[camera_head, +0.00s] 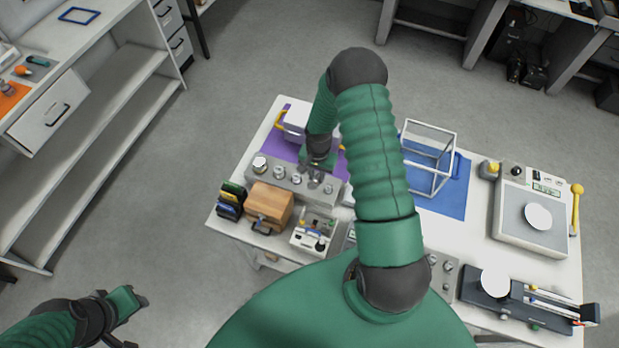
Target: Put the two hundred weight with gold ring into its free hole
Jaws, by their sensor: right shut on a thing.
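A grey weight block (290,188) with a row of silver weights stands on the white table, left of my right arm. The leftmost weight (260,163) is the biggest. My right gripper (316,174) points down over the right part of the block. It is shut on a small silver weight (314,183), mostly hidden by the fingers. I cannot make out its gold ring, nor whether its base is in a hole. My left gripper (134,321) is open and empty over the floor at the lower left.
A wooden box (268,206) and coloured cases (231,198) stand in front of the block. A purple mat (283,146) lies behind it. A glass-framed case (429,150) on a blue mat (452,196) and a scale (515,222) are to the right.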

